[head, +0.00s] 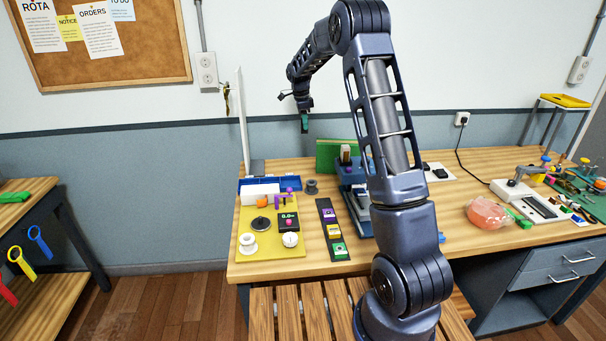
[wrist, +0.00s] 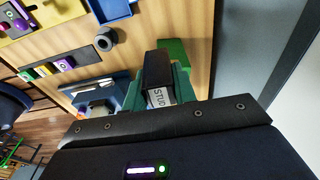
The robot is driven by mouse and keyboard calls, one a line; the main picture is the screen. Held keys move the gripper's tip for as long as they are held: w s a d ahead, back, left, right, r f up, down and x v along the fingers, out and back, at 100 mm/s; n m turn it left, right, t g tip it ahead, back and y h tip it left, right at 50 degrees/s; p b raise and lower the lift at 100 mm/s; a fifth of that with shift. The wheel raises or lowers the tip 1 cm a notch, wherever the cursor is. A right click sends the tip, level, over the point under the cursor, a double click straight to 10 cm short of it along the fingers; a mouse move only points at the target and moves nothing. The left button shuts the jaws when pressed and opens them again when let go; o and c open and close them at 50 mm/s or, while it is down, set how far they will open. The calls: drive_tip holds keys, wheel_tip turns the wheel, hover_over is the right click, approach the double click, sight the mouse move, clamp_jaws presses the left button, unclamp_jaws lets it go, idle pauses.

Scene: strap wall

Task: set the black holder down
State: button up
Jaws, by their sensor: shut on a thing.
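My gripper (head: 304,124) hangs above the back of the wooden workbench in the head view, fingers pointing down. In the wrist view the green fingers of my gripper (wrist: 158,90) are closed on the sides of the black holder (wrist: 157,67). The holder is a dark block with a white label reading "STUD". Its far end points away from my palm, toward the bench. In the head view the holder is too small to make out clearly between the fingers. The bench top (head: 292,263) lies below, apart from the gripper.
A yellow board (head: 269,248) with small parts, a blue tray (head: 286,183), a grey ring (head: 311,187) and a dark strip with coloured blocks (head: 332,230) are on the bench's left part. A green upright panel (head: 327,156) and a blue machine stand near the middle. A white upright panel (head: 243,120) rises at back left.

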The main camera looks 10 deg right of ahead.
drive_tip(key=shift+a+f, duration=0.25)
drive_tip(key=shift+f, duration=0.1)
wheel_tip(320, 180, down, 19)
drive_tip(key=shift+f, duration=0.15)
drive_tip(key=shift+f, duration=0.15)
drive_tip(key=o, duration=1)
drive_tip(key=shift+o, duration=0.2)
